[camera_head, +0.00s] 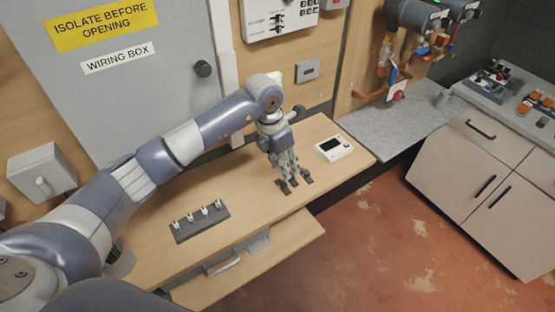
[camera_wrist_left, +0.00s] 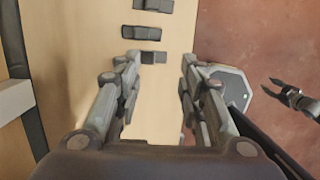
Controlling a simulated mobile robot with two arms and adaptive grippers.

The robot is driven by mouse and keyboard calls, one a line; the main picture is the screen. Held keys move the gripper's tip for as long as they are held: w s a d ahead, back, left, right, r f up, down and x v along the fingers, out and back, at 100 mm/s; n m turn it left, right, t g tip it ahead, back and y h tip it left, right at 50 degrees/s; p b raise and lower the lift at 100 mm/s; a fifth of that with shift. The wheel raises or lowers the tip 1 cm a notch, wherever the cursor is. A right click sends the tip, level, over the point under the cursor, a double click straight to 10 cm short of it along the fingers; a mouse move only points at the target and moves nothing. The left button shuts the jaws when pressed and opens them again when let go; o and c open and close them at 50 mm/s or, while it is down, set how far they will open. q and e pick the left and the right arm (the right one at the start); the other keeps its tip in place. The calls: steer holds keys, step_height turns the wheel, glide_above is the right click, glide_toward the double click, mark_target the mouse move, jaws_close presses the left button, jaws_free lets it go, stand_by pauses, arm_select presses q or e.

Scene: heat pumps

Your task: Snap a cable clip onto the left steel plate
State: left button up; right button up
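A dark strip (camera_head: 202,224) with several small upright white clips (camera_head: 205,211) lies on the wooden bench, left of my left gripper. My left gripper (camera_head: 295,184) points down over the bench, its two fingers spread and nothing held between them. The wrist view shows the same open fingers (camera_wrist_left: 160,62). Small dark blocks (camera_wrist_left: 143,32) lie on the wood there; I cannot tell what they are. A small grey metal plate (camera_head: 307,70) is on the wall; I cannot tell whether it is the left steel plate. My right gripper (camera_wrist_left: 276,87) shows small in the wrist view, fingers apart.
A white device with a dark screen (camera_head: 334,148) lies right of my left gripper. The bench (camera_head: 150,240) has a drawer (camera_head: 290,240) pulled out at its front. A grey wiring box (camera_head: 130,90) stands behind. Pipes (camera_head: 400,70) and a cabinet (camera_head: 485,170) are at right.

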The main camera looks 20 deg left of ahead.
mark_target(282, 183)
arm_select(q)
steer(key=shift+y, duration=0.4)
steer(key=f+b, duration=0.2)
steer(key=f, duration=0.1)
steer(key=f+b, duration=0.2)
steer(key=w+a+f+b, duration=0.1)
steer(key=f+b, duration=0.1)
steer(key=f, duration=0.1)
steer(key=shift+w+f+b, duration=0.1)
steer(key=shift+f+b, duration=0.25)
steer(key=shift+b, duration=0.05)
jaws_close()
steer(key=shift+r+p, duration=1.6)
steer(key=shift+r, duration=1.45)
